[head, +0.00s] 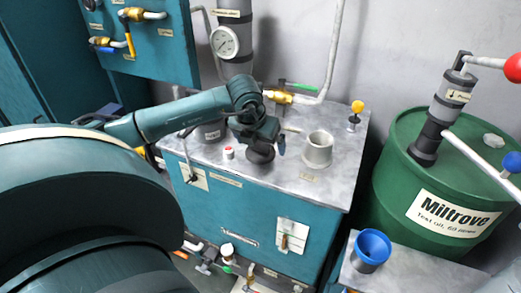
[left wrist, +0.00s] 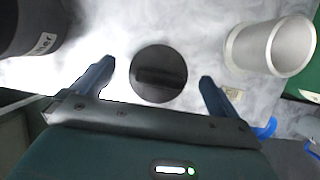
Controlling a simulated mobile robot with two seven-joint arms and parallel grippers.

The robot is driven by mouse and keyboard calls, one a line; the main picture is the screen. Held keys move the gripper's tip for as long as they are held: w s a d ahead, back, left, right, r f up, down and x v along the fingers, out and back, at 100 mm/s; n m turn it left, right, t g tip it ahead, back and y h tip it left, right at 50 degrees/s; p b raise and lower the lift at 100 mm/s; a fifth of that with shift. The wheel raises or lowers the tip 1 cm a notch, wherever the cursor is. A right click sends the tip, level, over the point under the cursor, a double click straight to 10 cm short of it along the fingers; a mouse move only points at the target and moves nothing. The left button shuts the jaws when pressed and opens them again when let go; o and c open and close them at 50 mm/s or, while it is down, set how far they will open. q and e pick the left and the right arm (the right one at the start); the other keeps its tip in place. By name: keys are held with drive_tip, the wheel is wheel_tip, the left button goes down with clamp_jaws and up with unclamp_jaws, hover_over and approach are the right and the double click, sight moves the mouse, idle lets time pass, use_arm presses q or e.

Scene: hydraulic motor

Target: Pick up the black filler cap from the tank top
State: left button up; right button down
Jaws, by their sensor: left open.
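The black filler cap (head: 260,154) is on the grey tank top (head: 232,178), below my left gripper in the head view. In the left wrist view the cap (left wrist: 158,73) is a dark disc with a raised bar across it. My left gripper (head: 262,143) is open above the cap. In the left wrist view its two blue-grey fingers (left wrist: 157,72) stand on either side of the cap, with a gap on each side. My arm and gripper hide part of the cap in the head view. My right gripper is not in view.
A grey open cylinder (head: 318,149) stands right of the cap. A dark labelled cylinder (head: 211,131) stands to its left, and a red-and-white button (head: 228,152) is near it. A yellow-topped knob (head: 356,110) is at the back right. A green drum (head: 400,184) stands beside the tank.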

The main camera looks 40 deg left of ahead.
use_arm(q)
drive_tip(key=shift+x, duration=1.15)
drive_tip(key=shift+f, duration=0.2)
drive_tip(key=shift+c, duration=0.5)
drive_tip(key=c, duration=1)
